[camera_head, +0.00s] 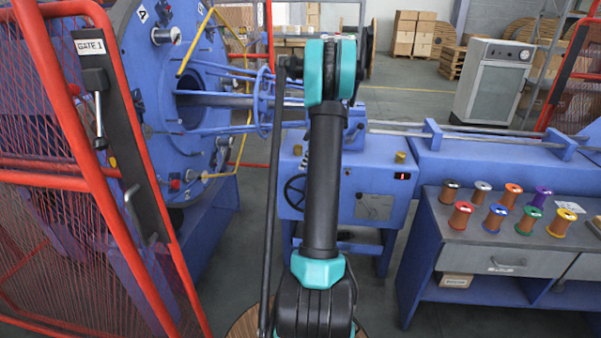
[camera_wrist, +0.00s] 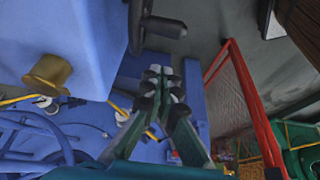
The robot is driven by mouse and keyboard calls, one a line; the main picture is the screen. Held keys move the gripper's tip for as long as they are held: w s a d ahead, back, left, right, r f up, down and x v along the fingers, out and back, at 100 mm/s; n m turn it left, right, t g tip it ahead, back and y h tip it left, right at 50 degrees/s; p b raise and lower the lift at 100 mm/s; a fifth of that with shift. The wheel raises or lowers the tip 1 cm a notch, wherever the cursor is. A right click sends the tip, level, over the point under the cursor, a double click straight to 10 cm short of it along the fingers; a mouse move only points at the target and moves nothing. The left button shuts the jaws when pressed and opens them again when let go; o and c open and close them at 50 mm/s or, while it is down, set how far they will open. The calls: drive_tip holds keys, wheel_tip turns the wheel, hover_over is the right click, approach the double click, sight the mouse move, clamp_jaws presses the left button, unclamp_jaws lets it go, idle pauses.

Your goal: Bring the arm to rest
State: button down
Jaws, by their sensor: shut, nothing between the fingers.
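My arm (camera_head: 323,180) stands raised in the middle of the head view, its dark links and teal joints running upward from the base. My gripper (camera_wrist: 163,82) shows in the wrist view with its dark fingers together and nothing between them. In the head view the gripper is mostly hidden behind my arm. In the wrist view a blue machine housing with a brass knob (camera_wrist: 47,82) lies left of the fingers, and a dark handle (camera_wrist: 163,27) lies just above the fingertips. I cannot tell whether the fingers touch anything.
A red mesh gate (camera_head: 60,150) with a latch stands close on the left, beside the blue strander (camera_head: 190,60). A blue bench (camera_head: 470,262) with several coloured spools stands at the right. A grey cabinet (camera_head: 493,85) and stacked boxes (camera_head: 411,35) stand farther back.

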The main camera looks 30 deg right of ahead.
wheel_tip(320, 180, up, 4)
drive_tip(key=s+d, duration=0.2)
drive_tip(key=d, duration=0.1)
drive_tip(key=s+a+r+m+h, duration=0.1)
drive_tip(key=s+a+m, duration=0.2)
drive_tip(key=s+a, duration=0.6)
drive_tip(key=s+a+r+m+h, duration=0.1)
drive_tip(key=s+a+m, duration=0.25)
drive_tip(key=a, duration=0.95)
drive_tip(key=s+a+f+m+h, duration=0.1)
drive_tip(key=s+a+f+m, duration=0.1)
drive_tip(key=s, duration=0.7)
drive_tip(key=s+a+f+m+t, duration=0.1)
drive_tip(key=s+a+f+m, duration=0.1)
drive_tip(key=s+a+f, duration=0.2)
drive_tip(key=s+a, duration=0.3)
drive_tip(key=s, duration=0.3)
drive_tip(key=shift+s+a+f+m+t+h, duration=0.3)
drive_tip(key=shift+f+m+h, duration=0.05)
drive_tip(key=shift+h, duration=0.05)
